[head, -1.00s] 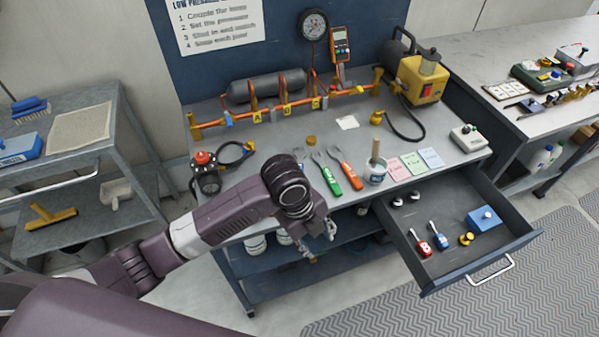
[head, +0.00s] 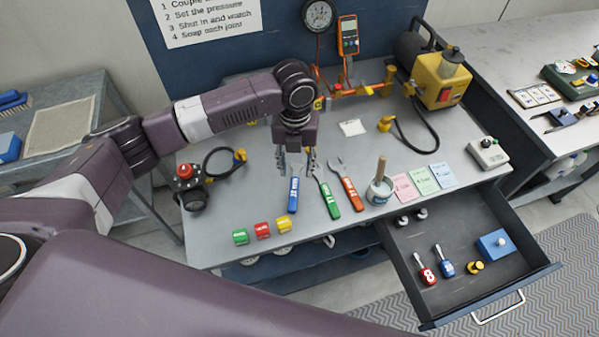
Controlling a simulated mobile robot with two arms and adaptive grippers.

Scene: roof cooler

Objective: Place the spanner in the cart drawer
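Several flat hand tools lie side by side on the bench top (head: 224,204). One has a blue handle (head: 293,197), one a green handle (head: 329,202) and one an orange handle (head: 351,193). The green and orange ones show open-ended, spanner-like metal heads. My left gripper (head: 296,168) points down over the metal head of the blue-handled tool, which it partly hides. Its fingers are apart, with nothing clearly gripped; contact cannot be told. The cart drawer (head: 452,305) is pulled out at the right, below the bench top. My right gripper is not in view.
The drawer holds red and blue screwdriver-like tools (head: 427,270), a blue box (head: 494,245) and small yellow and grey parts, with bare floor between. A cup with a brush (head: 380,189) and coloured cards (head: 422,180) stand nearby. Small coloured blocks (head: 263,230) lie near the front edge.

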